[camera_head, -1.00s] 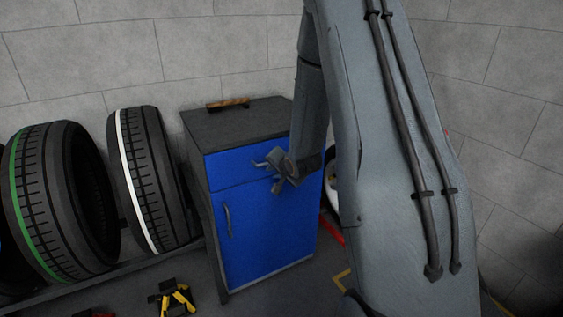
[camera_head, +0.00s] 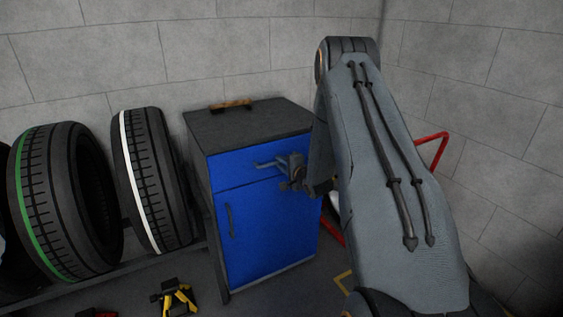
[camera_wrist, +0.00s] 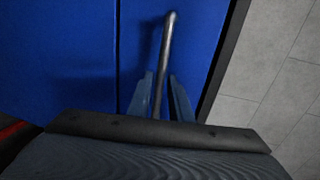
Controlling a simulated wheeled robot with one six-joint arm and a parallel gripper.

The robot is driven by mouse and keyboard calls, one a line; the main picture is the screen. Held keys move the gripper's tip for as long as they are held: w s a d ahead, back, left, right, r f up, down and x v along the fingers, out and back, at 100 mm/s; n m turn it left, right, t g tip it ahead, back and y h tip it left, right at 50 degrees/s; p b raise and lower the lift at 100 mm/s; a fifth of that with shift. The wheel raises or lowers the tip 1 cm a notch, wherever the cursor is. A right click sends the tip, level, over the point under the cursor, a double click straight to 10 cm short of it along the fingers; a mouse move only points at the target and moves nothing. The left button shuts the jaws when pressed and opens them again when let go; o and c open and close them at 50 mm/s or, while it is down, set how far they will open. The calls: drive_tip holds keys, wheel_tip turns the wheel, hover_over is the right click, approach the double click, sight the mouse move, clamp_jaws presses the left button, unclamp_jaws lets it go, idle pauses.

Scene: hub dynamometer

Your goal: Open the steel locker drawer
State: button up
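The steel locker (camera_head: 262,235) is a blue-fronted cabinet with a dark top. Its drawer (camera_head: 232,168) is the upper blue panel and looks flush with the body, so shut. The drawer's bar handle (camera_wrist: 166,45) is grey metal and runs lengthwise in the wrist view. My gripper (camera_head: 279,168) is at the drawer front, at the handle's right part. In the wrist view, my gripper's two fingers (camera_wrist: 163,98) stand apart, one on each side of the handle, with narrow gaps visible. The near end of the handle is hidden behind my wrist.
Below the drawer is a blue door with a vertical handle (camera_head: 230,220). A brown-handled object (camera_head: 231,104) lies on the locker top. Tires, one white-striped (camera_head: 150,180), stand on a rack at left. A yellow-and-black item (camera_head: 176,297) is on the floor. A red bar (camera_head: 432,148) shows at right.

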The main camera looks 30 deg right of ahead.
drive_tip(key=shift+w+a+f, duration=0.1)
drive_tip(key=shift+w+f, duration=0.05)
drive_tip(key=shift+w, duration=0.55)
